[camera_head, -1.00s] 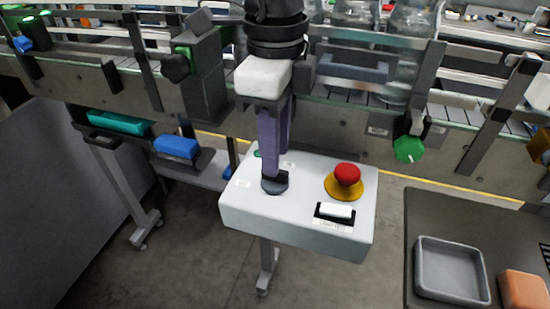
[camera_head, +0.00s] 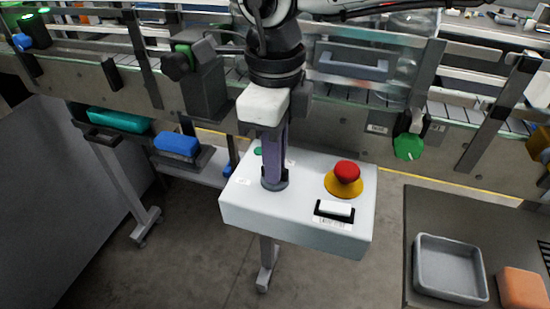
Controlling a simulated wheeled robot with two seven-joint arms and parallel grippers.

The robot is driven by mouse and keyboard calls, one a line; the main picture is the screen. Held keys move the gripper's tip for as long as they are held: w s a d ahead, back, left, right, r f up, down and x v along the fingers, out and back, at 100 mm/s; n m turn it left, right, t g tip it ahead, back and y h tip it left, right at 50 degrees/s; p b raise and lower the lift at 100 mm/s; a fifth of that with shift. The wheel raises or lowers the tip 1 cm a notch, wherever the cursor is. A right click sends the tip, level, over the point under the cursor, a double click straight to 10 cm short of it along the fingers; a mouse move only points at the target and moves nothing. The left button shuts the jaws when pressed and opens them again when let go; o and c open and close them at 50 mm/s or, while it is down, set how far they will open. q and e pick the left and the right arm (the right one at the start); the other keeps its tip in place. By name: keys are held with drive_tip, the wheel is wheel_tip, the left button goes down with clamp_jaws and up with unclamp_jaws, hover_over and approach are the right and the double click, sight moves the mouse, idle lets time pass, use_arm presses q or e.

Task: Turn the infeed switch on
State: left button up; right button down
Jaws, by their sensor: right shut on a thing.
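A light grey control box (camera_head: 300,222) stands on a post in front of the conveyor. On its left half is a dark round switch (camera_head: 272,187), mostly hidden by my right gripper (camera_head: 273,182). The gripper points down, its purple-grey fingers shut on the switch. The pointer of the switch and most of its label are hidden, so its setting cannot be read. My left gripper is not in view.
The box also carries a red mushroom button (camera_head: 347,172) on a yellow base, a white rocker (camera_head: 335,208) and a green part (camera_head: 258,151) behind my fingers. The conveyor (camera_head: 340,135) runs behind. A grey tray (camera_head: 450,268) is at the lower right.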

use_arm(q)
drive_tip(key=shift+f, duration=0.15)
use_arm(e)
drive_tip(key=m+b, duration=0.3)
drive_tip(key=shift+f, duration=0.2)
drive_tip(key=m+b, duration=0.3)
drive_tip(key=m, duration=0.1)
drive_tip(key=shift+m, duration=0.3)
drive_tip(key=m+b, duration=0.2)
drive_tip(key=m, duration=0.1)
drive_tip(key=shift+r+m, duration=0.1)
drive_tip(key=shift+m, duration=0.3)
drive_tip(key=shift+m+b, duration=0.45)
drive_tip(key=shift+m, duration=0.45)
drive_tip(key=shift+r+m+b, duration=0.1)
drive_tip(key=shift+m+b, duration=0.45)
drive_tip(key=shift+m, duration=0.65)
drive_tip(key=shift+m+b, duration=0.3)
drive_tip(key=shift+m, duration=0.5)
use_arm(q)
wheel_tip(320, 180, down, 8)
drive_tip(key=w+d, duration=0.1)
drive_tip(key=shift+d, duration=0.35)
use_arm(e)
drive_tip(key=shift+m, duration=0.3)
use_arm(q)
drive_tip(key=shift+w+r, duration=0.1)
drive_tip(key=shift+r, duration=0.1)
use_arm(e)
drive_tip(key=shift+r, duration=0.1)
